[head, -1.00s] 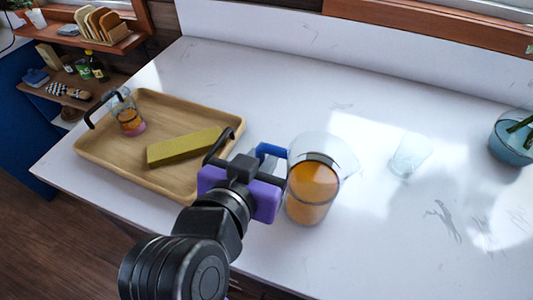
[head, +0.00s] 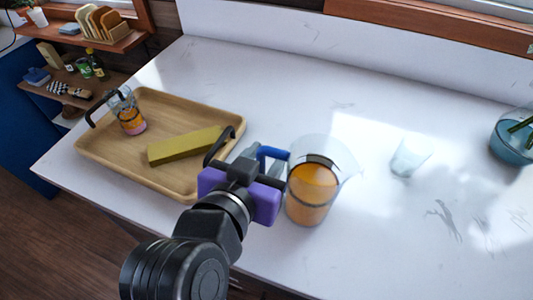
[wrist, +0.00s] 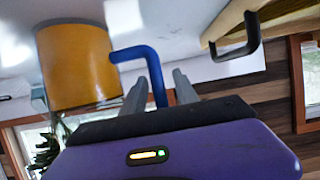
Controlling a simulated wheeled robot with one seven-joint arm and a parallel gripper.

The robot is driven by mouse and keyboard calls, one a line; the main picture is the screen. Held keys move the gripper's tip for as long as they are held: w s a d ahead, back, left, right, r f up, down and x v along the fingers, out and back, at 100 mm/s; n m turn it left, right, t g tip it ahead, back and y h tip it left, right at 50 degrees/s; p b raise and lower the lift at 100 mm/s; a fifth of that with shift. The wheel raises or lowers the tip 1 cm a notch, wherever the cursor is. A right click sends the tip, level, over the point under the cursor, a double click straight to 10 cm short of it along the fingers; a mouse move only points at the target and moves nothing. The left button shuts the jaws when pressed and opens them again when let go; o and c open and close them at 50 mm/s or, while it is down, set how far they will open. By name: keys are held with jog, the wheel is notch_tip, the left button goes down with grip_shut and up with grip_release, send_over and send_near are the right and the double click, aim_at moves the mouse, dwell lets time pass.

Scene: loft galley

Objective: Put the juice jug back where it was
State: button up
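The juice jug (head: 311,190) is a clear jug of orange juice with a blue handle (head: 270,153), upright on the white counter right of the tray. In the wrist view the jug (wrist: 76,68) is at upper left. My gripper (head: 263,163) is at the handle on the jug's left side. In the wrist view its two fingers (wrist: 159,88) stand apart on either side of the blue handle (wrist: 157,85). A gap shows between the right finger and the handle; whether the left finger touches it I cannot tell.
A wooden tray (head: 110,158) with black handles holds a glass of orange-pink drink (head: 130,115) and an olive-yellow block (head: 185,146). A clear empty glass (head: 409,157) stands right of the jug. A teal glass bowl (head: 513,140) is at the right edge. The counter behind the jug is clear.

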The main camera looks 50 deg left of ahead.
jog(key=v, duration=1.1)
jog(key=shift+s+d, duration=0.15)
jog(key=shift+s, duration=0.15)
jog(key=shift+r, duration=0.1)
